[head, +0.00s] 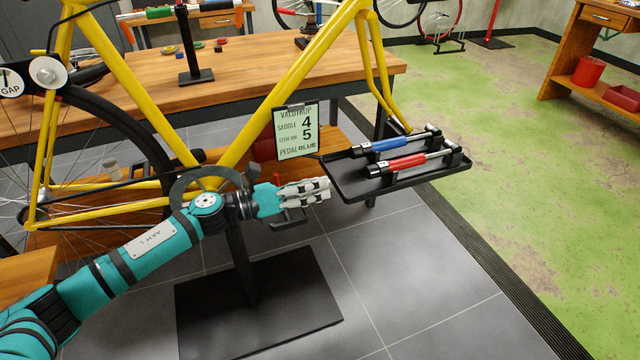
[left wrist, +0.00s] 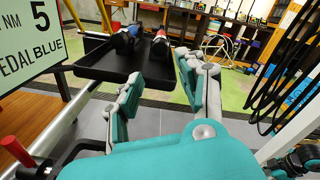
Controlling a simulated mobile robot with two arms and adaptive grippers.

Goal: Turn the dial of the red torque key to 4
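The red torque key (head: 405,162) lies in the black tray (head: 345,181), nearer to me than the blue key (head: 392,145). It has a red grip, a silver shaft toward the right and a black left end with a small pale mark too small to read. Its end also shows in the left wrist view (left wrist: 159,41). My left gripper (head: 326,188) is left of the tray and apart from both keys. In the left wrist view its fingers (left wrist: 160,76) are spread with nothing between them. My right gripper is in neither view.
A card (head: 297,130) reads saddle 4, stem 5, pedal blue. The yellow bike frame (head: 290,80) and its stand, with a black base (head: 258,305), are beside my left arm. A wooden workbench (head: 260,75) stands behind. The floor right of the tray is clear.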

